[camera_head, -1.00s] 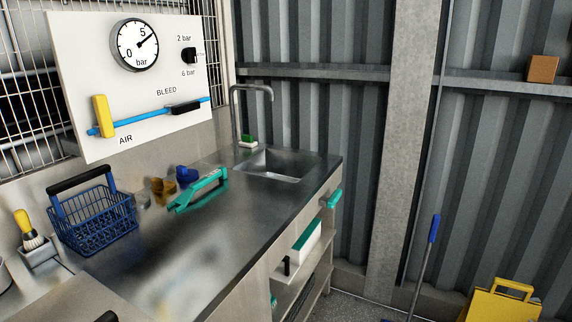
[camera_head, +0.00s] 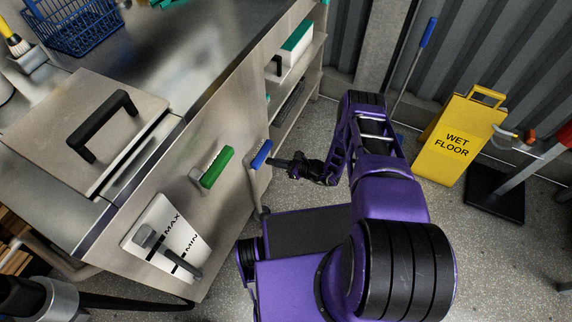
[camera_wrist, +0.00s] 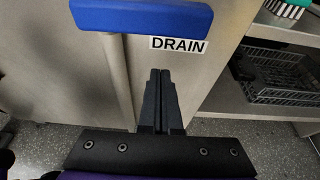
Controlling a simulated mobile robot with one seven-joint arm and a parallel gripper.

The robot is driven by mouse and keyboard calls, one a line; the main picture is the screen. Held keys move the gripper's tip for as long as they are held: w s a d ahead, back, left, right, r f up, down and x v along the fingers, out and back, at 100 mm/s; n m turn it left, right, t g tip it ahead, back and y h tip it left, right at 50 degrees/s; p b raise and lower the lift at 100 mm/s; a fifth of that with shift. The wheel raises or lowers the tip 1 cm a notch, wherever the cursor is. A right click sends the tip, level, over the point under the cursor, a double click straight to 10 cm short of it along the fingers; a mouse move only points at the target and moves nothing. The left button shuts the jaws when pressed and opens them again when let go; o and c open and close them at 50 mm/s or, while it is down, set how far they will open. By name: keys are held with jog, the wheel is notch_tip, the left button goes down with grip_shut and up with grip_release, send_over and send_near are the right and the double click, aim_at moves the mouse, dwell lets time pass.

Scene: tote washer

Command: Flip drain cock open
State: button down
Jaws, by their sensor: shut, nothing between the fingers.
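The drain cock has a blue lever handle (camera_head: 261,153) on the front of the steel cabinet, low at its right part. In the wrist view the blue handle (camera_wrist: 142,16) lies crosswise at the top, above a pale vertical pipe (camera_wrist: 118,80). A "DRAIN" label (camera_wrist: 178,44) sits just right of the pipe. My gripper (camera_head: 279,161) is just right of the blue handle in the head view. In the wrist view my gripper (camera_wrist: 160,74) is shut and empty, its fingertips below the label and apart from the handle.
A green handle (camera_head: 217,167) and a MAX/MIN level plate (camera_head: 167,240) are on the same cabinet front. A shelf with a black basket (camera_wrist: 275,80) is at right. A yellow wet-floor sign (camera_head: 459,139) stands on the floor to the right.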

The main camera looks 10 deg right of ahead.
jog(key=shift+d+r, duration=0.15)
jog(key=shift+r, duration=0.85)
jog(key=shift+d+r, duration=0.1)
jog(key=shift+r, duration=0.85)
